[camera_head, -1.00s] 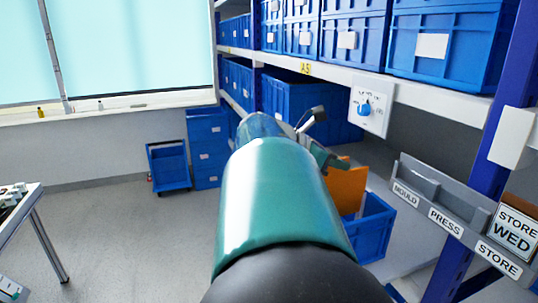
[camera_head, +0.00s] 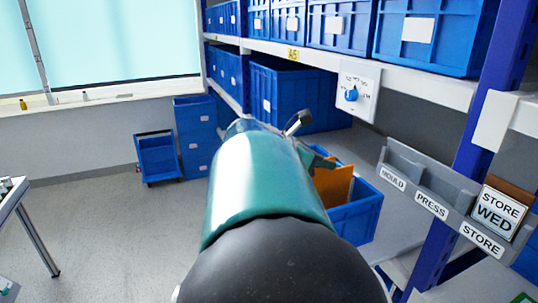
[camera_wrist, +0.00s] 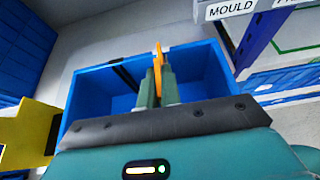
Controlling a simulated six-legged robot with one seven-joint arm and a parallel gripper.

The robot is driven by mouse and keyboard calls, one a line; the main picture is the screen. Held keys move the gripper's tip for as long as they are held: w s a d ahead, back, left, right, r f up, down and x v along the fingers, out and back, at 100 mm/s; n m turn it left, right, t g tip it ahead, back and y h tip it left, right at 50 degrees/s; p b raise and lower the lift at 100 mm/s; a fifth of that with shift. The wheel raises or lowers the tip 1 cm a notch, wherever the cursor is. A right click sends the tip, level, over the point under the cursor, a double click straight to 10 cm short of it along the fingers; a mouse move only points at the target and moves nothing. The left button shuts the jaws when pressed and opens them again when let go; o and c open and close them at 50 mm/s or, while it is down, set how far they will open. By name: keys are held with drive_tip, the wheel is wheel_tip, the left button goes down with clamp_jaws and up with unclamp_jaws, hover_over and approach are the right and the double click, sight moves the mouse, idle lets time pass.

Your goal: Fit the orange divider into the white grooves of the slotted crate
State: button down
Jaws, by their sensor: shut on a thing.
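The orange divider (camera_head: 335,186) is a flat panel at the blue crate (camera_head: 362,219), to the right of my arm. In the wrist view the divider (camera_wrist: 158,62) stands edge-on between the two fingers of my gripper (camera_wrist: 158,82), which is shut on it. The blue crate (camera_wrist: 212,62) lies open beyond the fingers, and the divider overlaps its opening. A dark line crosses the crate's left part. The white grooves cannot be made out, and the divider's lower edge is hidden. In the head view my arm covers most of the gripper.
A grey label rack (camera_head: 431,204) with MOULD, PRESS and STORE tags stands right of the crate. A blue upright (camera_head: 478,130) rises behind it. A shelf with blue bins and a rotary switch (camera_head: 352,95) is above. A yellow object (camera_wrist: 28,136) is left in the wrist view.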

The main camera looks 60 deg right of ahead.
sight(322, 172)
drive_tip(key=shift+f, duration=1.7)
drive_tip(key=c, duration=1.5)
unclamp_jaws()
drive_tip(key=v, duration=1.3)
drive_tip(key=shift+w+a+r, duration=0.15)
drive_tip(key=shift+w+a, duration=0.1)
